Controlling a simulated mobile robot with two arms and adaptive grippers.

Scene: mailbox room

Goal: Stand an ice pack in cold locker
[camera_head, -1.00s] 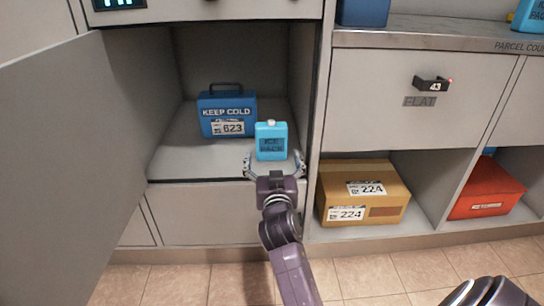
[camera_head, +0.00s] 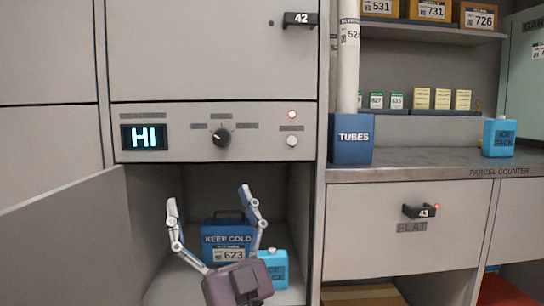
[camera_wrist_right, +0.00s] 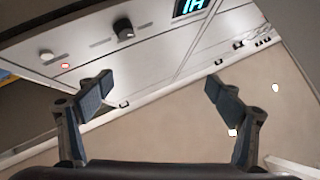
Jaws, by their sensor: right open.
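A light-blue ice pack (camera_head: 272,268) stands upright in the open cold locker (camera_head: 296,205), right of a blue KEEP COLD box (camera_head: 229,240) with a 623 label. My right gripper (camera_head: 208,196) is open and empty in front of the locker opening, raised, and hides part of the box and the pack's left side. In the right wrist view the open fingers (camera_wrist_right: 150,88) have nothing between them, with the locker's control panel (camera_wrist_right: 120,50) beyond. A second ice pack (camera_head: 498,138) stands on the parcel counter. My left gripper is not in view.
The locker door (camera_head: 60,240) stands open at the left. A panel above the opening has a HI display (camera_head: 144,137), a knob (camera_head: 222,138) and a lit red light. The blue TUBES holder (camera_head: 351,140) stands on the counter (camera_head: 420,165). Cardboard boxes are on the shelf above.

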